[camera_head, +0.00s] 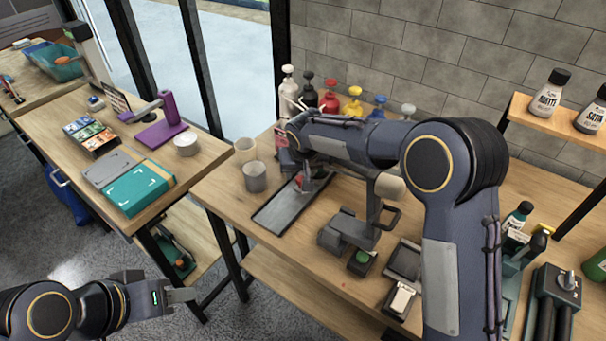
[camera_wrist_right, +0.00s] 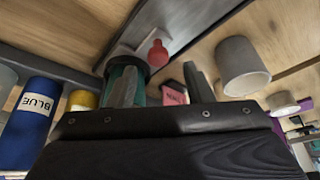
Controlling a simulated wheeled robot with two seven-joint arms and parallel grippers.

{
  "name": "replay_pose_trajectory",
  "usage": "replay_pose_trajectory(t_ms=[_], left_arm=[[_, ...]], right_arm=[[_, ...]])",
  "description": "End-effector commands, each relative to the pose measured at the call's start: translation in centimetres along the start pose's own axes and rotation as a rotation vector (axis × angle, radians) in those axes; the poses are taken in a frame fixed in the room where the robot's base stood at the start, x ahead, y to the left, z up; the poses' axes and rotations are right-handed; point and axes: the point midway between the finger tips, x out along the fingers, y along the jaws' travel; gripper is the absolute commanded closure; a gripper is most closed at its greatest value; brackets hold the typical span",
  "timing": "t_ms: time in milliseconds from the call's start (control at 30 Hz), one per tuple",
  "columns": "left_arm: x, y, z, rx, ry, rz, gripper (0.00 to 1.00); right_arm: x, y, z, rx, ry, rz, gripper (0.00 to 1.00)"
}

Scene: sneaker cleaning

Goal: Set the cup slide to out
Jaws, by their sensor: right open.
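A long dark grey slide rail (camera_head: 272,212) lies on the middle table, with a small red part (camera_head: 305,178) near its far end. I cannot tell for certain which part is the cup slide. The right wrist view shows a pale plate with a red knob (camera_wrist_right: 157,52) and a dark teal round cup (camera_wrist_right: 140,64) partly behind one finger. My right gripper (camera_wrist_right: 162,88) is open, with nothing held between its fingers. In the head view its arm reaches over the table and its fingers are mostly hidden. My left gripper (camera_head: 185,301) is low at the left, away from the table.
Several pump bottles (camera_head: 329,97) line the wall. Dark devices (camera_head: 345,230) stand right of the rail. A side table (camera_head: 55,125) holds boxes and a purple stand (camera_head: 160,130).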

Motion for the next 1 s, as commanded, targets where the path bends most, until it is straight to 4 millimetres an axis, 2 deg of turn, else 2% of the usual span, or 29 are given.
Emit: replay_pose_trajectory(t_ms=[100, 233, 600, 933, 1000], left_arm=[[-0.3, 0.2, -0.2, 0.000, 0.000, 0.000, 0.64], [-0.5, 0.2, -0.2, 0.000, 0.000, 0.000, 0.64], [-0.5, 0.2, -0.2, 0.000, 0.000, 0.000, 0.64], [-0.5, 0.2, -0.2, 0.000, 0.000, 0.000, 0.64], [-0.5, 0.2, -0.2, 0.000, 0.000, 0.000, 0.64]], right_arm=[[1.8, 0.1, 0.0, 0.000, -0.002, 0.002, 0.54], [3.2, 0.1, 0.0, 0.002, -0.002, 0.001, 0.54], [3.8, 0.1, 0.0, 0.001, 0.000, 0.001, 0.55], [3.8, 0.1, 0.0, 0.001, 0.000, 0.001, 0.98], [3.8, 0.1, 0.0, 0.001, 0.000, 0.001, 1.00]])
